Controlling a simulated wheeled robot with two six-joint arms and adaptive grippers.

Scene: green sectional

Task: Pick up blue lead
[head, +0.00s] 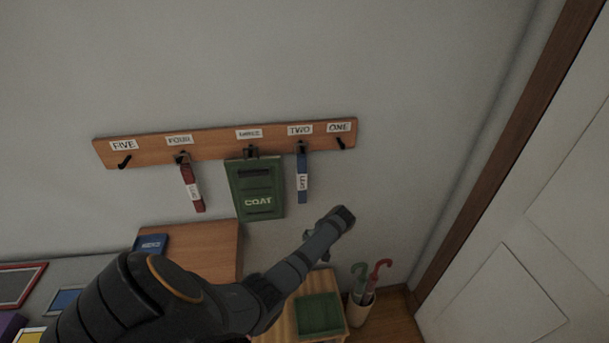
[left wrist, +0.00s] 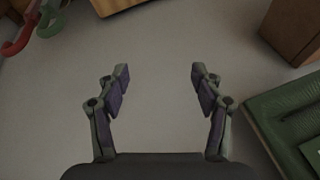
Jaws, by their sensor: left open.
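The blue lead (head: 303,180) hangs from the hook under the label TWO on a wooden rail. It has a white tag and does not show in the left wrist view. My left gripper (head: 343,216) is below and to the right of the lead in the head view, apart from it. In the left wrist view my left gripper (left wrist: 158,78) is open, with only bare wall between its fingers. My right gripper is not in view.
A red lead (head: 189,178) hangs further left. Umbrellas (head: 378,268) stand in a pot below. A door (head: 530,240) is at right.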

